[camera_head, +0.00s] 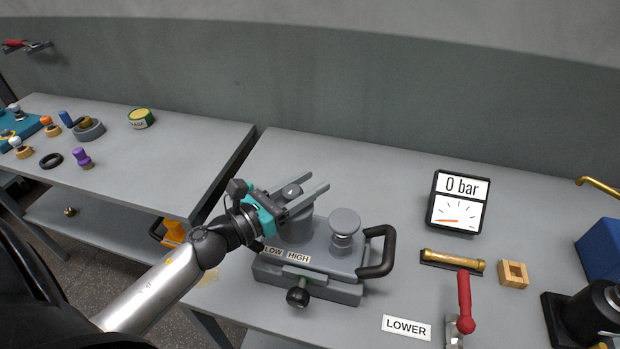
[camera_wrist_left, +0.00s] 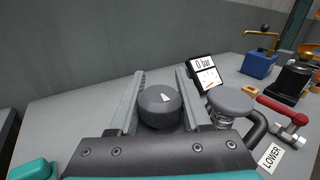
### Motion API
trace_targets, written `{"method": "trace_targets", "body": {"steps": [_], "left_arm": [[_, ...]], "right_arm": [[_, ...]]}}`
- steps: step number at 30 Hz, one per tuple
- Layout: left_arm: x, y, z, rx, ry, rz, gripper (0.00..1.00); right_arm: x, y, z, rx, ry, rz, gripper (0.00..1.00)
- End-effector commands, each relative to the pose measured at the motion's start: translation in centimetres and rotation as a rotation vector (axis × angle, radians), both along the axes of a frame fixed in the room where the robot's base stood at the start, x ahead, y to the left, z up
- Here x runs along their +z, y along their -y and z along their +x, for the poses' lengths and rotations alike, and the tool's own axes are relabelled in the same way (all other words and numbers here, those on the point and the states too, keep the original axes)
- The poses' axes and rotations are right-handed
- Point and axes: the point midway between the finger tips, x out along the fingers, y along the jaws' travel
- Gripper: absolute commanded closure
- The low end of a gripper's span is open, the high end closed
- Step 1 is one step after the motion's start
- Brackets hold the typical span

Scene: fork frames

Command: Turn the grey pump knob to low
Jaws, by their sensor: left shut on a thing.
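The grey pump (camera_head: 310,282) stands on the table with a "LOW HIGH" label (camera_head: 287,254) on its front left. Its grey knob (camera_head: 291,190) sits on top at the left, between the fingers of my left gripper (camera_head: 318,179). In the left wrist view the knob (camera_wrist_left: 160,108) is round and dark grey with a white pointer mark on top, and the gripper's fingers (camera_wrist_left: 160,76) are shut on its sides. The label does not show in the wrist view, so I cannot tell which word the pointer faces. My right gripper is not in view.
A second round grey cap (camera_head: 344,222) and a black handle (camera_head: 380,252) are at the pump's right. A gauge (camera_head: 458,203) reads 0 bar. A red lever (camera_head: 464,300) and a "LOWER" sign (camera_head: 406,328) lie to the right. The table behind the pump is clear.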

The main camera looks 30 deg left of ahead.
Motion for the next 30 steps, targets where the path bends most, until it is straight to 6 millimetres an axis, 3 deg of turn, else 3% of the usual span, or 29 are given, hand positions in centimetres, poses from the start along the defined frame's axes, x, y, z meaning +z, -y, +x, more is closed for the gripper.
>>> {"method": "trace_targets", "body": {"steps": [10,21,30], "left_arm": [[0.1,-1.0,0.2,0.334,0.0,-0.007,1.0],[-0.1,-2.1,0.1,0.66,-0.001,-0.008,1.0],[-0.1,-2.7,-0.1,0.83,0.0,-0.003,1.0]], "right_arm": [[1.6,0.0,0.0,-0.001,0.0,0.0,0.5],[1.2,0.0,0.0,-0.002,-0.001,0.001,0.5],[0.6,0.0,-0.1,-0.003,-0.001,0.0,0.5]]}}
